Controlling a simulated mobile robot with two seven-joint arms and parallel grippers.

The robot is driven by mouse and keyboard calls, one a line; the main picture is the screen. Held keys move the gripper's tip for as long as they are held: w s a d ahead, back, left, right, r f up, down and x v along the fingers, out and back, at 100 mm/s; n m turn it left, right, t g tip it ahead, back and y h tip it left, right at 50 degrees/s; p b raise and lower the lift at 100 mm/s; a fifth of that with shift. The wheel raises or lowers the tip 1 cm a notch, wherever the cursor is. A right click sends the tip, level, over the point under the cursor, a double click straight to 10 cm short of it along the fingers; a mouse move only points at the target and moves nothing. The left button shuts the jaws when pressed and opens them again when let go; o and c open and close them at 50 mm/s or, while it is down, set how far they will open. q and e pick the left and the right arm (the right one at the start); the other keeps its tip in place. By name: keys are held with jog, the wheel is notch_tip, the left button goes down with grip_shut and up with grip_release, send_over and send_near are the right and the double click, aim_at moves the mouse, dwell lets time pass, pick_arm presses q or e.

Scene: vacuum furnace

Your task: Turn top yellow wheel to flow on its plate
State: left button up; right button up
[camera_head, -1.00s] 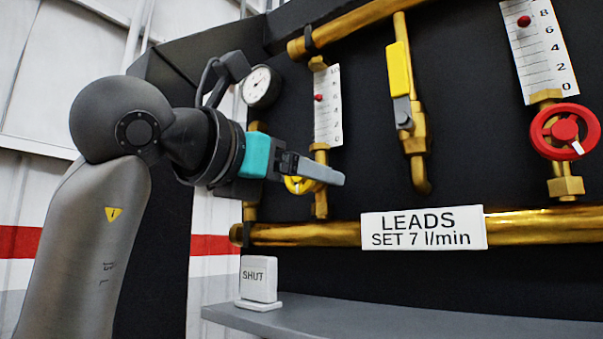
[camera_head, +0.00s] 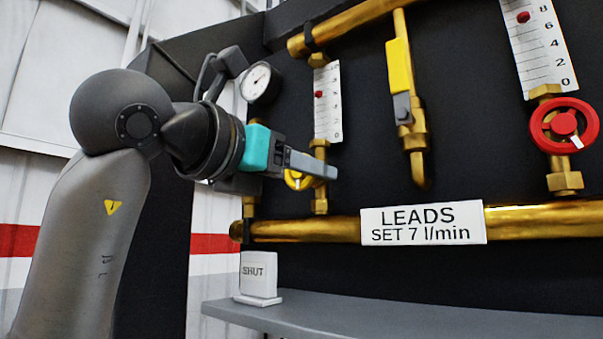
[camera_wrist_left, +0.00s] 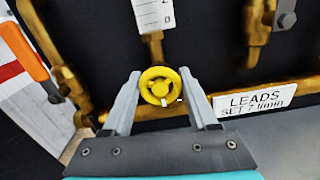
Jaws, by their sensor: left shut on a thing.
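The yellow wheel (camera_head: 297,182) sits on a brass valve below the left flow scale (camera_head: 327,105). In the wrist view the wheel (camera_wrist_left: 160,73) lies between the two fingers of my left gripper (camera_wrist_left: 160,80), one on each side. My left gripper (camera_head: 312,166) is shut on it, and its finger hides part of the rim in the head view. A small white mark shows low on the wheel. The scale's red ball (camera_head: 319,94) stands near 6, though the digits are small. The plate (camera_head: 424,223) reads "LEADS SET 7 l/min". My right gripper is not in view.
A red wheel (camera_head: 564,126) sits under another flow scale (camera_head: 541,45) on the right. A yellow-handled valve (camera_head: 400,66) is between them. A gauge (camera_head: 261,83) is behind my wrist. A "SHUT" sign (camera_head: 259,275) stands on the grey shelf (camera_head: 390,322).

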pick_arm(q)
jog(key=n+b, duration=0.2)
jog(key=n, duration=0.1)
jog(key=shift+n+b, duration=0.55)
jog(key=shift+n, duration=0.35)
jog(key=shift+r, duration=0.1)
jog(key=o, duration=1.4)
jog(key=shift+c, duration=0.2)
jog(key=b+v, duration=0.4)
jog(key=v, duration=1.1)
jog(key=shift+b, duration=0.35)
jog(key=shift+s+a, duration=0.1)
jog(key=shift+a, duration=0.05)
